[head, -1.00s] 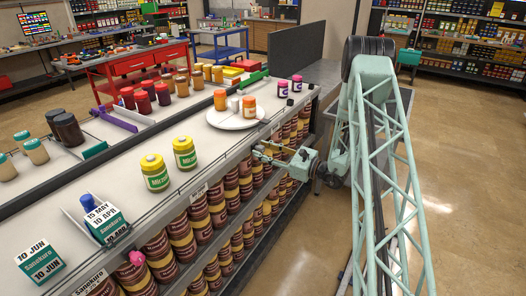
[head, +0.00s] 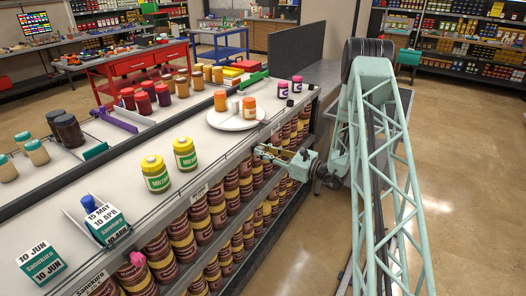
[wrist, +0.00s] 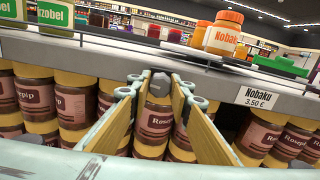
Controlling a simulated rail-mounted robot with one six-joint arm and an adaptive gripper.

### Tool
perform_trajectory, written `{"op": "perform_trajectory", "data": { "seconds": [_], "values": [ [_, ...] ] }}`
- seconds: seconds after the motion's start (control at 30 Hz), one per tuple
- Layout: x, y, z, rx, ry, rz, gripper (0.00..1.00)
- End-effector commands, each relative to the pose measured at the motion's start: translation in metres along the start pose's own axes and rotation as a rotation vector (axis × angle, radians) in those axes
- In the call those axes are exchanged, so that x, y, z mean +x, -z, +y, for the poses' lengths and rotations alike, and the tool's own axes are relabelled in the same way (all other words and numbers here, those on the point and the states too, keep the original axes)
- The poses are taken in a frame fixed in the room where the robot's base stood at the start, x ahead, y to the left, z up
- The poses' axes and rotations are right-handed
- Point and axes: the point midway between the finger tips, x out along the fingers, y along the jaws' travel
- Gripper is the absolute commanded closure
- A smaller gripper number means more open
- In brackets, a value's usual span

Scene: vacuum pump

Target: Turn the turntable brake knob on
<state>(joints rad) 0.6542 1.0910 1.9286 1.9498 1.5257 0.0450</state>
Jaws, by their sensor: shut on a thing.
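The brake knob (wrist: 160,84) is a small grey knob on the shelf's front edge, seen in the wrist view between my fingertips. My gripper (wrist: 161,86) is shut on it, one finger on each side; the knob's lower part is partly hidden. In the head view my gripper (head: 259,152) reaches the shelf front just below the turntable. The white round turntable (head: 224,122) lies on the shelf top and carries orange-lidded jars (head: 249,107) and a pale block. The knob's angle is too small to tell.
Brown Rosepip jars (wrist: 75,105) fill the shelf below, close around my fingers. A Nobaku price tag (wrist: 258,97) hangs right of the knob. Green-labelled jars (head: 156,174) stand left of the turntable. A wire rail runs along the shelf edge. The floor to the right is open.

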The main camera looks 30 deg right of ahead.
Motion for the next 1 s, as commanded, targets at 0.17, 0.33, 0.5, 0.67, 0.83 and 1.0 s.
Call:
{"op": "perform_trajectory", "data": {
  "seconds": [0.17,0.33,0.5,0.67,0.83,1.0],
  "values": [
    [-0.0002,-0.0006,0.0002,0.115,0.0,0.001,0.92],
    [-0.0002,-0.0011,0.0002,0.25,0.0,0.001,0.92],
    [-0.0002,-0.0012,0.0003,0.393,0.0,0.001,0.92],
    [-0.0003,-0.0008,0.0007,0.527,0.0,0.001,0.92],
    [-0.0003,-0.0012,0.0007,0.667,0.0,0.001,0.92],
    [-0.0003,-0.0012,0.0007,0.807,0.0,0.001,0.92]
  ]
}}
